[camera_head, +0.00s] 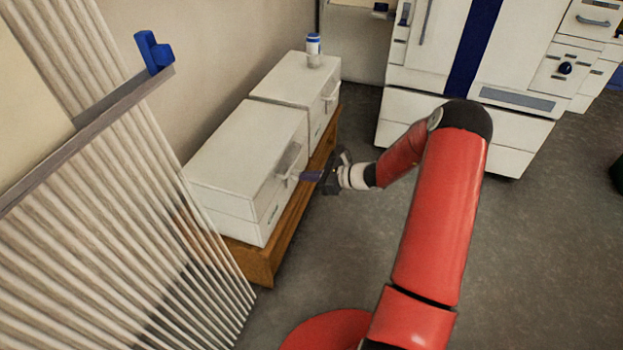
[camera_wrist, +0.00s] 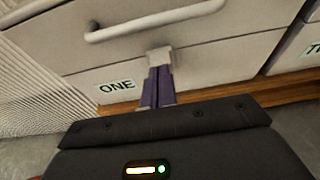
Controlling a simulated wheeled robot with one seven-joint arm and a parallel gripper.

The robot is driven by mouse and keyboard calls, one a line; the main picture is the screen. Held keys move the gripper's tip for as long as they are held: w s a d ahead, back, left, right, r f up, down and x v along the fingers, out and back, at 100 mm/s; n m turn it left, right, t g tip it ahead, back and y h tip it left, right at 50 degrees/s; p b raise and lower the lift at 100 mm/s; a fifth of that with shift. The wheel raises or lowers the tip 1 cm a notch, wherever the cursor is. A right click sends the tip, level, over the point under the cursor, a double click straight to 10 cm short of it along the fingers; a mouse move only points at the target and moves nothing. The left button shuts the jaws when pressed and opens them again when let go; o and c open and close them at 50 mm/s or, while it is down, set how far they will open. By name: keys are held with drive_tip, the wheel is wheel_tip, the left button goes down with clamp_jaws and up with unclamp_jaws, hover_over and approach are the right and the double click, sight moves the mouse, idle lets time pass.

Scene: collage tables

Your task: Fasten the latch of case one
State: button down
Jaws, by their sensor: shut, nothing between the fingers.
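Case one (camera_head: 235,150) is the nearer white case on the wooden bench, with its lid down. Its label "ONE" (camera_wrist: 117,86) shows in the wrist view. In the head view my gripper (camera_head: 299,176) reaches the case front from the right.
A second white case (camera_head: 297,80) stands behind on the same wooden bench (camera_head: 260,262), with a blue-capped bottle (camera_head: 313,48) on top. A ribbed pale panel (camera_head: 110,220) stands at the left. White cabinets (camera_head: 470,130) stand at the back. Grey floor is free right of the bench.

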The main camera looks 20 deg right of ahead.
drive_tip(key=shift+r, duration=0.1)
drive_tip(key=shift+r+p, duration=0.5)
drive_tip(key=shift+r, duration=0.2)
drive_tip(key=v, duration=1.3)
drive_tip(key=shift+r+b, duration=0.25)
drive_tip(key=shift+b, duration=0.1)
